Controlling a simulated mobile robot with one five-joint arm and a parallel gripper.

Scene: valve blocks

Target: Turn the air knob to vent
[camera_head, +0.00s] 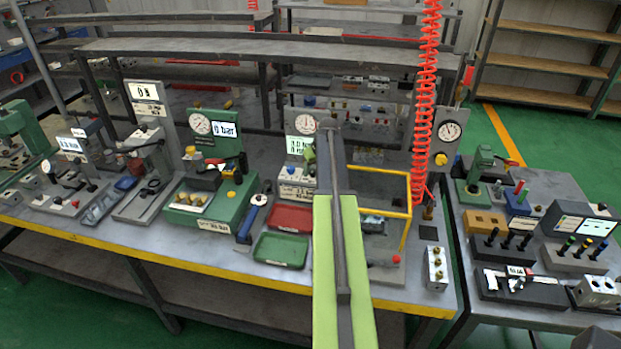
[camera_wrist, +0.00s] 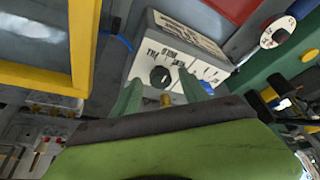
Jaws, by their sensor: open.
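The air knob (camera_wrist: 160,77) is a small round black knob on a white box (camera_wrist: 195,35) in the wrist view. Small printed words stand beside it, and I cannot tell which one it points to. My gripper (camera_wrist: 163,82) is open, with its two green fingers apart on either side of the knob in the picture. I see no clear contact with it. A brass fitting (camera_wrist: 166,101) shows between the fingers. In the head view the white box (camera_head: 297,190) stands below a gauge and a lit display, and my arm partly covers that area.
A yellow frame (camera_head: 380,168) stands right of the box in the head view. A red tray (camera_head: 292,217) and a green tray (camera_head: 281,250) lie in front. A green gauge station (camera_head: 205,212) stands to the left. A red coiled hose (camera_head: 426,90) hangs at the right.

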